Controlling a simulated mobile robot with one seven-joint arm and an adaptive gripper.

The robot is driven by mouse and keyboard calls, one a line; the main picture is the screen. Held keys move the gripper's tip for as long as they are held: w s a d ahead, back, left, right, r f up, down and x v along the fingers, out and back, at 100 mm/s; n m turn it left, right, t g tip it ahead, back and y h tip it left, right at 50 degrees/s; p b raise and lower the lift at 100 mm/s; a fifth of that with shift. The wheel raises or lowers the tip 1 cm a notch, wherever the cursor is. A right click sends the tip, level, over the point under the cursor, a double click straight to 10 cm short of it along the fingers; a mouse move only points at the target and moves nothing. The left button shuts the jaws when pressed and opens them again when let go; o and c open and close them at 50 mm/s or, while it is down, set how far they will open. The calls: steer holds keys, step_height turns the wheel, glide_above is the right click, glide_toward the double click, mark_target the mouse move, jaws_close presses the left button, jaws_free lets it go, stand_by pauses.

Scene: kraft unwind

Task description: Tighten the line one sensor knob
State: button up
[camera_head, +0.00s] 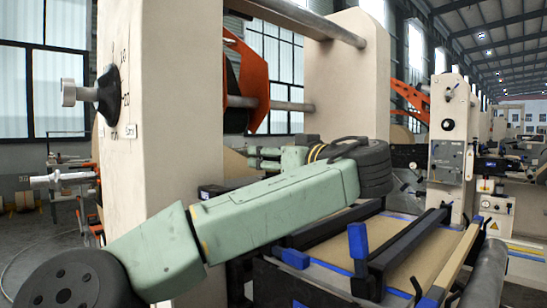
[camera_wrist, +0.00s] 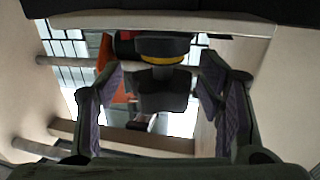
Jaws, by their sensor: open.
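A black knob (camera_head: 108,95) with a pale grey shaft sticks out of the left cream column in the head view. Scale marks surround it, and a small label (camera_head: 130,131) sits below, too small to read surely. Another small black knob (camera_head: 448,124) is on a farther cream column. I cannot tell from the labels which is line one's. My gripper (camera_wrist: 162,68) is open in the wrist view, with purple-grey pads apart. A dark shape with a yellow band (camera_wrist: 163,60) shows between them; I cannot tell what it is. The head view does not show the fingertips clearly.
My green arm crosses the head view's middle. The left column (camera_head: 170,110) stands behind it. Metal rollers (camera_head: 270,103) and an orange part (camera_head: 250,75) lie between the columns. A blue-edged frame (camera_head: 375,235) with a brown sheet is at lower right.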

steer(key=v, duration=0.7)
steer(key=shift+s, duration=0.25)
steer(key=shift+d, duration=0.15)
